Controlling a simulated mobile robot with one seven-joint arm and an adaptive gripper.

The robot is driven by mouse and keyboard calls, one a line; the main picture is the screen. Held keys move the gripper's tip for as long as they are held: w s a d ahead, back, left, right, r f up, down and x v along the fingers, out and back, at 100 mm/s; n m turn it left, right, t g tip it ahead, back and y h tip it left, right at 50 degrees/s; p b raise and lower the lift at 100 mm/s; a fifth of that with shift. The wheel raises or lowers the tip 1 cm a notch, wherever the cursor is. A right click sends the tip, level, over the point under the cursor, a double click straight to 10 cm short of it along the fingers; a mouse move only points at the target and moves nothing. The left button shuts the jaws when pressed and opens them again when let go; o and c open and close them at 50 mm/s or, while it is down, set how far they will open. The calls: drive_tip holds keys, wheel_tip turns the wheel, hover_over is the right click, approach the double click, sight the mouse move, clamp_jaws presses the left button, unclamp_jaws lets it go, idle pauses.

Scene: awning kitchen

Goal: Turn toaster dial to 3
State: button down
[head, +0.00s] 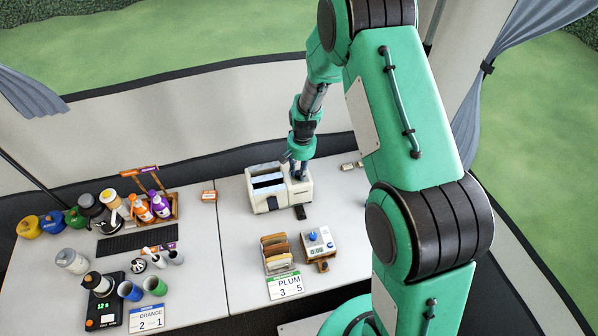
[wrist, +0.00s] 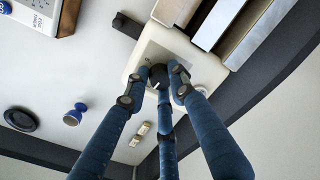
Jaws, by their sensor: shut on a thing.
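The cream toaster (head: 262,203) stands on the white table in the middle of the head view, its long slots to the left of my gripper. My gripper (head: 298,172) reaches down from above onto the toaster's right end. In the wrist view, my gripper's blue fingers (wrist: 158,80) close around the small black dial (wrist: 158,73) on the pale toaster top (wrist: 140,62), and they are shut on it. A small light mark shows on the dial. The fingers partly cover the dial and its surroundings, and I cannot read any numbers.
A bread rack (head: 264,262), a white timer box (head: 318,241) and a PLUM 3 5 card (head: 286,286) stand in front of the toaster. A wooden caddy (head: 170,199) with bottles stands at left.

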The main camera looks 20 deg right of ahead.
idle(0.3)
drive_tip(key=c, duration=1.5)
unclamp_jaws()
drive_tip(key=shift+o, duration=0.2)
drive_tip(key=shift+r, duration=0.1)
wheel_tip(320, 180, up, 12)
drive_tip(key=shift+d, duration=0.3)
drive_tip(key=shift+s, duration=0.1)
